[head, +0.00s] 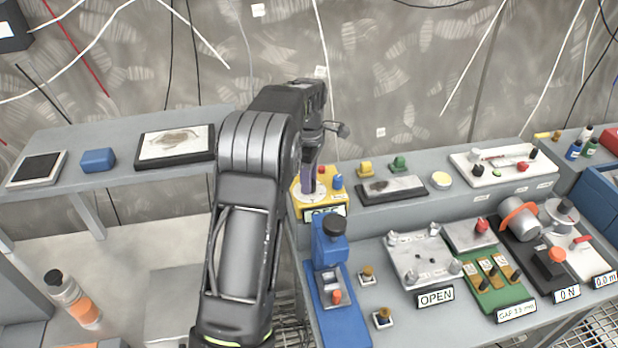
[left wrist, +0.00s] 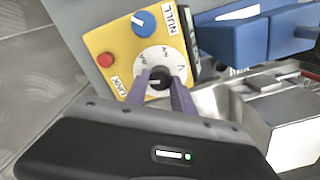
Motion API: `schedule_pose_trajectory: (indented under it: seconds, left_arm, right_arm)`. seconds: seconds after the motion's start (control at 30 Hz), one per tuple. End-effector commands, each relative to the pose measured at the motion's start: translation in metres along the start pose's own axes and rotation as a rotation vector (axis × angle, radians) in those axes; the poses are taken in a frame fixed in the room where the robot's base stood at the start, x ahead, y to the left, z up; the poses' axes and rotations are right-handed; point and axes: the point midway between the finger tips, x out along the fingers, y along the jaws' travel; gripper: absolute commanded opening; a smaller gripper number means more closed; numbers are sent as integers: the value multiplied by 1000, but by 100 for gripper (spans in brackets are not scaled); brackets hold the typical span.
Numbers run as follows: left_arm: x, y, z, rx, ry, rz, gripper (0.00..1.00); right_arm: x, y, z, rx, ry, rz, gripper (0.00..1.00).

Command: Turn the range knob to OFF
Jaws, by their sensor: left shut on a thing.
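The yellow meter box (head: 328,202) stands at the left end of the bench's raised shelf; it fills the top of the left wrist view (left wrist: 112,45). Its round white dial (left wrist: 150,60) carries the black range knob (left wrist: 158,83). My left gripper (left wrist: 160,90) has its two purple fingers on either side of that knob, shut on it. In the head view, my left gripper (head: 309,182) comes down on the box and hides the knob. The dial's small marks are too blurred to read surely. My right gripper is not in view.
On the box, a blue knob (left wrist: 143,22) sits by a NULL label (left wrist: 169,18), and a red button (left wrist: 105,60) is at the left. A blue device with a black knob (head: 334,227) stands in front of the box. A dark plate (head: 392,188) lies to its right.

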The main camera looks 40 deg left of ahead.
Motion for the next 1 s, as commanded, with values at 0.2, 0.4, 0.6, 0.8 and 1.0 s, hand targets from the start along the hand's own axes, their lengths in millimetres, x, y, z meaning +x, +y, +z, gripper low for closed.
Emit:
schedule_pose_trajectory:
  seconds: [0.2, 0.4, 0.6, 0.8, 1.0]
  left_arm:
    - [-2, 0, 0, -165, 1, 3, 0]
    - [-1, 0, 0, -260, 0, 4, 0]
    - [-1, 0, 0, -302, 0, 4, 0]
    - [-1, 0, 0, -308, 0, 4, 0]
    - [-1, 0, 0, -307, 0, 4, 31]
  right_arm:
    - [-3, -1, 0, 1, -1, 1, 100]
    - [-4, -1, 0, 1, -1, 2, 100]
    - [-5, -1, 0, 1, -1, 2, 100]
    - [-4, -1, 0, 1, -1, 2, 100]
    - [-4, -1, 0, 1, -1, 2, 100]
